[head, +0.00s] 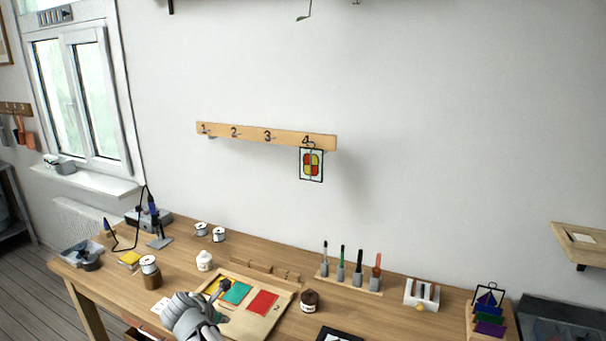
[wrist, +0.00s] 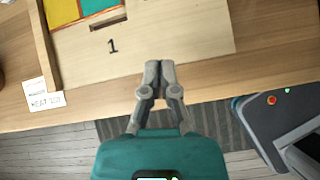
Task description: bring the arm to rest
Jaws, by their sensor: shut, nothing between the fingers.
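My gripper (wrist: 158,68) is shut and empty in the wrist view. Its fingertips are over the near edge of a pale wooden board (wrist: 190,38) marked 1. In the head view my grey arm covers the left front part of this board (head: 262,325), and the fingertips are hard to make out there. Yellow, teal (head: 236,292) and red (head: 263,302) panes lie in the board.
The workbench (head: 400,300) holds a soldering iron stand (head: 158,238), a brush rack (head: 350,283) and a dark jar (head: 309,300). A numbered wall rail (head: 265,136) bears a small coloured panel (head: 311,165) at 4.

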